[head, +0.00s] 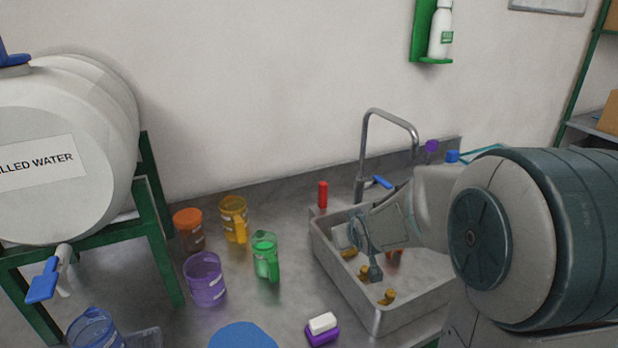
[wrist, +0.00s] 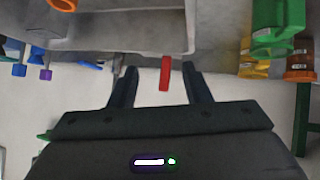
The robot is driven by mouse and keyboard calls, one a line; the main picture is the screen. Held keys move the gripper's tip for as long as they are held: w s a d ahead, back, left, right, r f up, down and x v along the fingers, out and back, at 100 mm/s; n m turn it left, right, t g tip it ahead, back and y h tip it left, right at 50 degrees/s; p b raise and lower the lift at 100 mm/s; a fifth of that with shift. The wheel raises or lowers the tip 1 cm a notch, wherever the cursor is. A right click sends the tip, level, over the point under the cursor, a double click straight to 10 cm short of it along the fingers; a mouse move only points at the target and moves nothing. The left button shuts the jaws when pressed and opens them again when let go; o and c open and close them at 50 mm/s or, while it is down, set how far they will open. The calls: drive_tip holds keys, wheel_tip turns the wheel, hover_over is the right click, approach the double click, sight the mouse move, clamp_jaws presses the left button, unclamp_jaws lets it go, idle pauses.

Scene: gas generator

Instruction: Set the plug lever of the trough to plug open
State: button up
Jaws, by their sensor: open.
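The trough (head: 345,292) is a grey sink on the counter, with its edge also in the wrist view (wrist: 120,40). A red upright lever (head: 322,194), apparently the plug lever, stands at its back left corner. In the wrist view the red lever (wrist: 165,73) appears between my two fingers, but I cannot tell its depth from them. My gripper (head: 366,252) is open and empty over the trough, right of and lower in the picture than the lever. Its fingers also show in the wrist view (wrist: 159,76). My arm hides the trough's right part.
A tall faucet (head: 364,150) with a blue handle (head: 383,182) rises behind the trough. Green (head: 265,257), yellow (head: 233,219) and purple (head: 205,280) jugs and an orange-lidded jar (head: 188,230) stand left. Small orange-brown pieces (head: 388,297) lie in the trough.

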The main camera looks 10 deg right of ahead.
sight(320, 183)
drive_tip(key=w+a+t+y, duration=0.1)
drive_tip(key=w+t+y, duration=0.1)
drive_tip(key=w, duration=0.6)
drive_tip(key=w+a+t+y+p, duration=0.1)
drive_tip(key=w+t, duration=0.1)
drive_tip(key=w, duration=0.6)
drive_tip(key=w+a+f+t+y, duration=0.1)
drive_tip(key=w+t+y, duration=0.1)
drive_tip(key=w, duration=0.6)
drive_tip(key=shift+a+f+n+t+y, duration=0.1)
drive_tip(key=shift+a+n+t+y, duration=0.2)
drive_tip(key=shift+n+t, duration=0.15)
clamp_jaws()
